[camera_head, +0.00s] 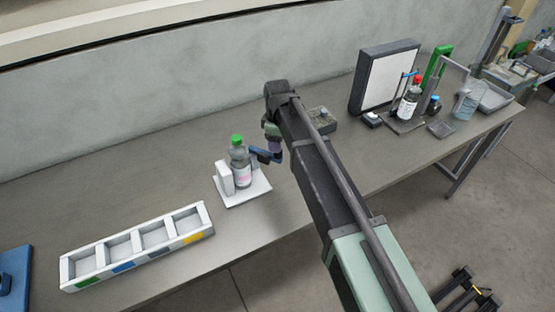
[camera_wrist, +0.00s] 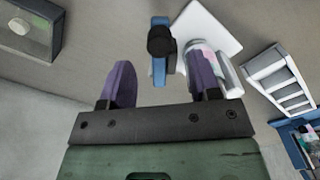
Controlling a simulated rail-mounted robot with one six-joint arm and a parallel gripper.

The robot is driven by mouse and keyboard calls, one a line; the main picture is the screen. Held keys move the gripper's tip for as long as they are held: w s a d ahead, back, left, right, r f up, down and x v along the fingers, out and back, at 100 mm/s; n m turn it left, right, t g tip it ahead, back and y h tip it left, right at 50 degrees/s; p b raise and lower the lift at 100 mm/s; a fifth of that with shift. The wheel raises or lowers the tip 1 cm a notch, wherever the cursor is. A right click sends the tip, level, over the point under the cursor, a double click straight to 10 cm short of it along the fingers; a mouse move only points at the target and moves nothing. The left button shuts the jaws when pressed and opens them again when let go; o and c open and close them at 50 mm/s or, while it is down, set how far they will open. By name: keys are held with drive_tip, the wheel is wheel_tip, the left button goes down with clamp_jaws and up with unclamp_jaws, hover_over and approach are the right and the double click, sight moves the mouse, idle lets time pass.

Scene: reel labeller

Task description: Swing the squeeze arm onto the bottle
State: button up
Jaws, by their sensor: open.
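The bottle (camera_head: 239,163) stands upright on a white base plate (camera_head: 258,190), with a green cap and a pink label. The squeeze arm (camera_head: 264,155) is a blue bar with a dark knob, right of the bottle. In the wrist view the squeeze arm (camera_wrist: 159,62) shows end-on between my finger lines, beyond the fingertips. My gripper (camera_wrist: 158,82) is open with purple fingers apart and nothing between them. The bottle (camera_wrist: 207,62) is partly hidden behind the right finger. In the head view my gripper (camera_head: 274,146) is close to the squeeze arm; contact cannot be told.
A white tray (camera_head: 140,247) with several compartments lies front left. A grey box (camera_head: 322,119) is behind my arm. A framed white panel (camera_head: 385,75) and several bottles stand at the right.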

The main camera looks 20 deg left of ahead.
sight(264, 153)
wheel_tip(264, 153, down, 5)
drive_tip(key=b, duration=0.2)
drive_tip(key=shift+r+b, duration=0.15)
drive_tip(key=shift+b, duration=0.25)
drive_tip(key=shift+r, duration=0.15)
drive_tip(key=shift+c, duration=0.3)
clamp_jaws()
